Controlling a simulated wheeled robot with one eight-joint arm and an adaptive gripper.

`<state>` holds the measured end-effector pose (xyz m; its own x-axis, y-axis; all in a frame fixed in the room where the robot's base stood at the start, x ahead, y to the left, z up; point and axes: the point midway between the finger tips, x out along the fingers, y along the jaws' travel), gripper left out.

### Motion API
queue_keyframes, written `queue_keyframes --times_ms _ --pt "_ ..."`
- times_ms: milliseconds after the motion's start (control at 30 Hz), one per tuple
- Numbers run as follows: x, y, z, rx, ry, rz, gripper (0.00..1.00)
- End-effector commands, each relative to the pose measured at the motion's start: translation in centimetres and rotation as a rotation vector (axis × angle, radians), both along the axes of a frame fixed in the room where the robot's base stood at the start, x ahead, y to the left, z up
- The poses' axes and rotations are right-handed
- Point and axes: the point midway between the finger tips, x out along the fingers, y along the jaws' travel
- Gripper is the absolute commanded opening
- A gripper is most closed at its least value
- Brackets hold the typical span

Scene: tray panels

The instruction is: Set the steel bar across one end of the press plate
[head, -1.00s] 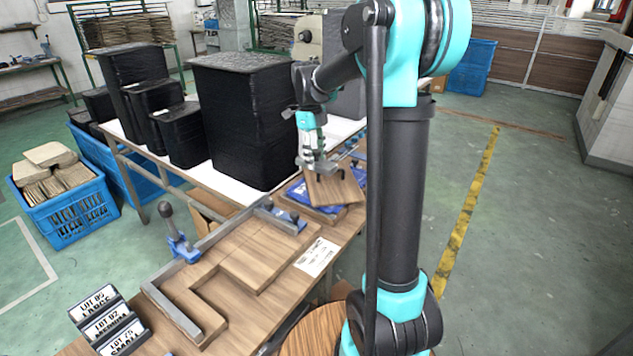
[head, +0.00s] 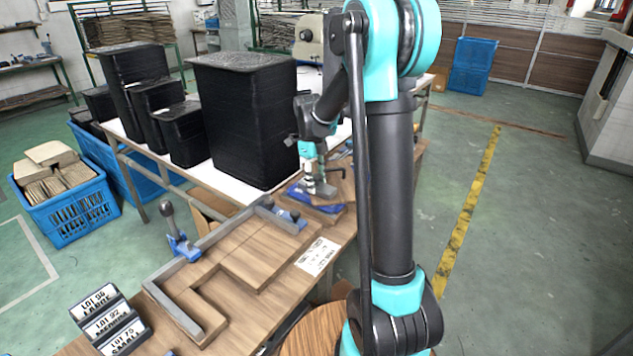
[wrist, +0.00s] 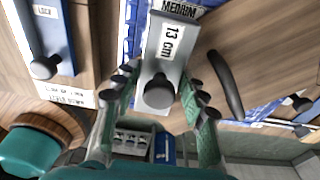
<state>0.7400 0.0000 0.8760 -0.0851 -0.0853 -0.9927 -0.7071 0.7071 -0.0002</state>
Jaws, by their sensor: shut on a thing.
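In the wrist view, the steel bar (wrist: 168,45) is a grey strip with a "13 cm" label and a black knob (wrist: 160,92). The knob sits between the two fingers of my gripper (wrist: 160,100), which is shut on the bar by it. In the head view, my gripper (head: 318,183) is low over the far end of the bench, with the grey bar (head: 326,192) at its tips. A wooden plate with a black handle (wrist: 226,85), likely the press plate, lies beside the bar. Whether the bar touches it cannot be told.
A wooden frame with grey rails (head: 200,250) fills the near bench, with a blue clamp (head: 182,245) beside it. Lot signs (head: 105,318) stand at the near left. Tall black stacks (head: 245,120) stand behind the bench. A second knobbed bar (wrist: 45,40) shows in the wrist view.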

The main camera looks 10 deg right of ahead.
Motion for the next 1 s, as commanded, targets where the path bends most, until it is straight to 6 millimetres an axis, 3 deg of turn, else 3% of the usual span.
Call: queue_keyframes --times_ms 100,133,267,667,1000 --pt "0.0 0.0 -0.3 0.0 0.0 0.0 0.0" --pt "0.0 0.0 -0.2 0.0 0.0 0.0 0.46" --pt "0.0 0.0 -0.2 0.0 0.0 0.0 0.62" --pt "0.0 0.0 0.4 0.0 0.0 0.0 0.63" --pt "0.5 0.5 6.3 0.0 0.0 0.0 0.63"
